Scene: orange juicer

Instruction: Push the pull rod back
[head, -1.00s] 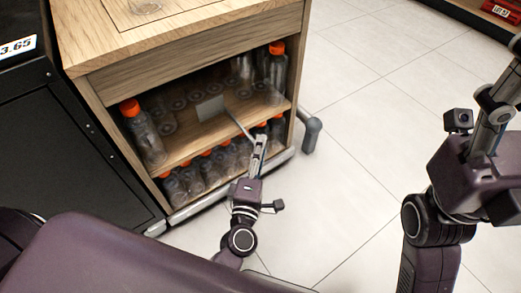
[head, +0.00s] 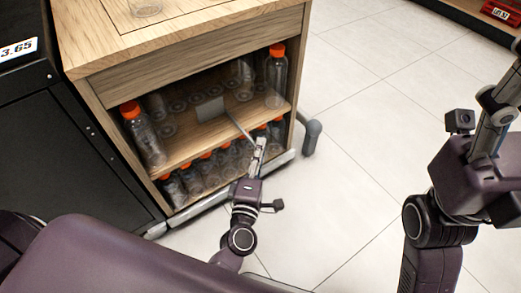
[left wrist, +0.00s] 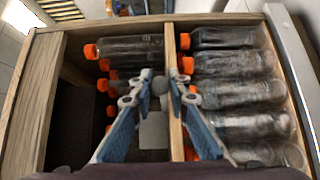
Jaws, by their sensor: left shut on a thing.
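The pull rod (head: 237,126) is a thin grey rod with a flat grey plate (head: 210,107) at its inner end. The plate stands upright on the upper shelf of the wooden cabinet, and the rod slants out over the shelf's front edge. My left gripper (head: 261,143) is shut on the rod's outer end, in front of the cabinet. In the left wrist view, the fingers close around a grey rounded knob (left wrist: 160,86), with the plate (left wrist: 153,130) beyond it. My right gripper (head: 497,105) is raised at the right, away from the cabinet; its fingertips are unclear.
Orange-capped bottles stand at the upper shelf's left (head: 142,135) and right (head: 276,78). Several more bottles (head: 205,170) fill the lower shelf. A black cabinet (head: 70,150) adjoins at left.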

